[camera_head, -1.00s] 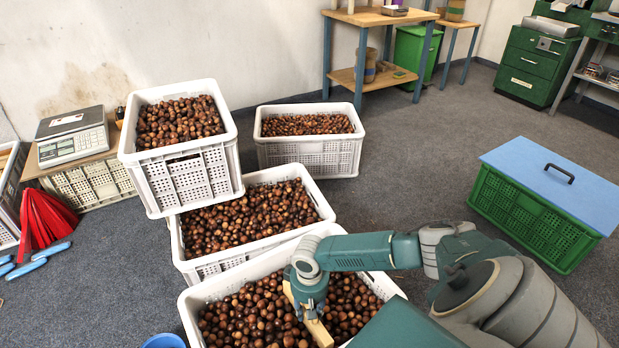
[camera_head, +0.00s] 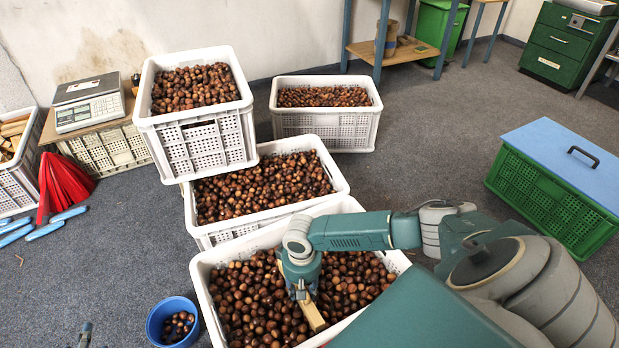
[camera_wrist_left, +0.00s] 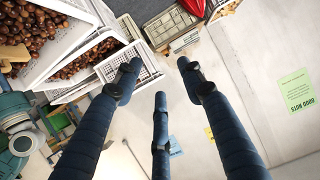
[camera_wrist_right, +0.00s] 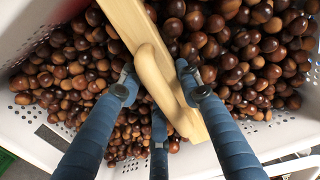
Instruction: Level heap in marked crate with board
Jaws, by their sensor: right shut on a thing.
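The nearest white crate (camera_head: 203,279) is filled with brown chestnuts (camera_head: 250,297); no mark shows on it in the head view. My right gripper (camera_head: 301,288) is low over the chestnuts in it. It is shut on the handle of a pale wooden board (camera_head: 314,316). In the right wrist view the fingers (camera_wrist_right: 155,88) close around the board's curved handle (camera_wrist_right: 158,75), and the board (camera_wrist_right: 127,22) lies against the chestnuts. Its lower edge is hidden. My left gripper (camera_wrist_left: 160,85) has its fingers spread and empty, away from the crates; only a bit shows at the head view's bottom edge.
A blue bucket (camera_head: 157,332) with some chestnuts stands left of the near crate. More white crates of chestnuts stand behind: one adjoining (camera_head: 338,180), one raised (camera_head: 247,88), one farther back (camera_head: 378,100). A green crate with a blue lid (camera_head: 550,150) stands right.

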